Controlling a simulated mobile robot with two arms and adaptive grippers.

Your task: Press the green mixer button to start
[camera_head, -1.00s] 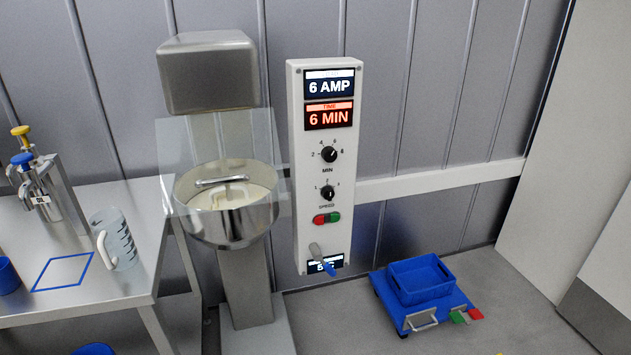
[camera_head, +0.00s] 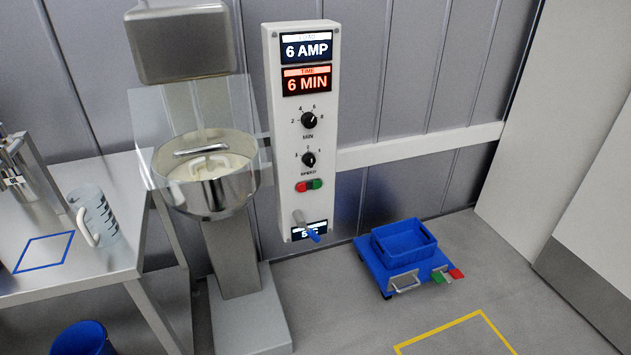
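The green mixer button (camera_head: 314,184) sits on the white control panel (camera_head: 327,150), just right of a red button (camera_head: 301,187). Above them are the speed dial (camera_head: 308,160) and the minute dial (camera_head: 308,120). The displays at the top read 6 AMP and 6 MIN. The mixer (camera_head: 207,185) stands left of the panel, its steel bowl holding a pale mass around the mixing tool, behind a clear guard. Neither of my grippers is in the head view.
A steel table (camera_head: 110,262) with a clear measuring jug (camera_head: 94,216) stands at left. A blue crate (camera_head: 404,246) on a blue wheeled base is on the floor at right. A lever with a blue handle (camera_head: 312,235) sticks out low on the panel. A yellow floor outline (camera_head: 440,331) lies in front.

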